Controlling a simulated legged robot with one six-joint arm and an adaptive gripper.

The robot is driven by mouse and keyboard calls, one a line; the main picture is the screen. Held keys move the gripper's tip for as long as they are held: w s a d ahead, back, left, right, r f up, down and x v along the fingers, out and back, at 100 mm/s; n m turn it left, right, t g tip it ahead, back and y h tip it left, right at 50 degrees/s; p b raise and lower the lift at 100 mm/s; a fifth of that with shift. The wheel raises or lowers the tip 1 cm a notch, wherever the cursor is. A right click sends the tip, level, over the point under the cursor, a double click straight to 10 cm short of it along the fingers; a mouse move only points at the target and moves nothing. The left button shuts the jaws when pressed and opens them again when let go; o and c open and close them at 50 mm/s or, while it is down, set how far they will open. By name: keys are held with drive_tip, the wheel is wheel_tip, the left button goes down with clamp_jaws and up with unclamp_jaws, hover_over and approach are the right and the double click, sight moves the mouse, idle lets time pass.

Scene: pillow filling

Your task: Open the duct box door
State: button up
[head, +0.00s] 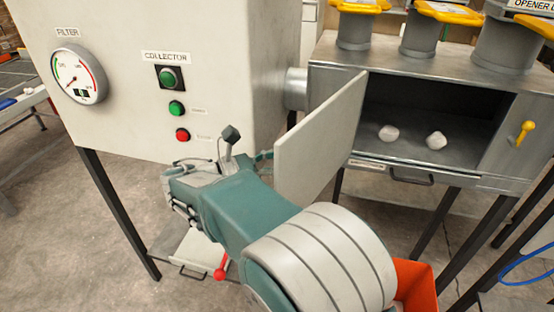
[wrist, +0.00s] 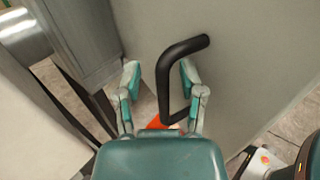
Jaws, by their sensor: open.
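The duct box (head: 420,70) is a grey metal box at the right of the head view. Its pale door (head: 322,138) stands swung out to the left, and the dark inside shows with two whitish lumps. In the wrist view the door (wrist: 250,65) fills the right side, with a black bent handle (wrist: 185,48) on its face. My gripper (wrist: 162,92) is open, with its fingers on either side of the handle. I cannot tell whether they touch it.
The white collector cabinet (head: 150,35) with a gauge and buttons stands left of the door, joined to the box by a round duct (head: 296,88). An orange bin (head: 415,282) is below the box. A yellow handle (head: 525,130) is on the box's right front.

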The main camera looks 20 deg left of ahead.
drive_tip(key=v, duration=1.2)
